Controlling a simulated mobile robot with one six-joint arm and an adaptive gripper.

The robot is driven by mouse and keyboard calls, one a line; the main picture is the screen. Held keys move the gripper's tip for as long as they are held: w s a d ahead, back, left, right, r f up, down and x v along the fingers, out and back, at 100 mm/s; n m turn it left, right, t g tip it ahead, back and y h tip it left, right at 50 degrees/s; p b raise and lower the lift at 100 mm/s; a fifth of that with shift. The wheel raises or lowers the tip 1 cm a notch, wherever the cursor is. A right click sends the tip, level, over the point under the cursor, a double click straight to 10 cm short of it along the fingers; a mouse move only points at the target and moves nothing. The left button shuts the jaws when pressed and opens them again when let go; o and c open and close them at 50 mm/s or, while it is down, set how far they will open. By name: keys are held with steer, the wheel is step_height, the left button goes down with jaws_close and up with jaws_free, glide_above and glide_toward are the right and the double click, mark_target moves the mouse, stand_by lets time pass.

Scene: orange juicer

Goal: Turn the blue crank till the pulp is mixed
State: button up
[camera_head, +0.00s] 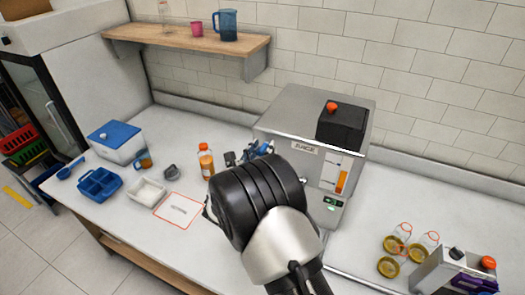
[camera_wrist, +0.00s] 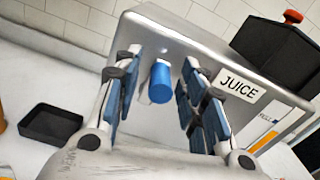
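The juicer (camera_head: 290,108) is a steel box labelled JUICE, with a black hopper on top, standing against the back wall. In the wrist view its front (camera_wrist: 205,45) fills the middle. The blue crank's grip (camera_wrist: 160,82) shows there as an upright blue cylinder. My gripper (camera_wrist: 155,95) is open, with its blue-padded fingers on either side of the grip and apart from it. In the head view my black wrist covers most of the gripper (camera_head: 248,155) and hides the crank. The pulp cannot be made out.
An orange juice bottle (camera_head: 206,162) stands left of my wrist. Further left are a white tub (camera_head: 146,192), a blue divided tray (camera_head: 98,184) and a blue-lidded box (camera_head: 117,143). A black tray (camera_wrist: 51,124) lies left of my gripper.

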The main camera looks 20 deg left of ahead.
steer(key=shift+c, duration=0.5)
jaws_close()
